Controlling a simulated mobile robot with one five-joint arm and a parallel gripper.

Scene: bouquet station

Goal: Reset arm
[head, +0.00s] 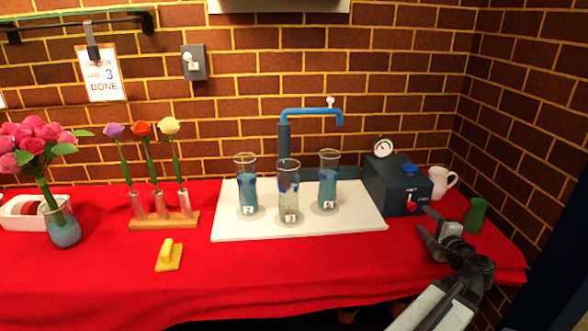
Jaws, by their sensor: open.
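My gripper (436,229) is at the right side of the table, with its jaws apart and nothing between them. My arm reaches in from the lower right corner. The gripper is in front of the dark box with a gauge (398,190) and to the right of the white board (300,230). I cannot tell whether it touches the red cloth.
A flower rack (163,221), a yellow block (169,262) and a pink bouquet (35,140) are left. A white pitcher (438,184) and green cup (475,217) stand right. The front cloth (300,275) is clear.

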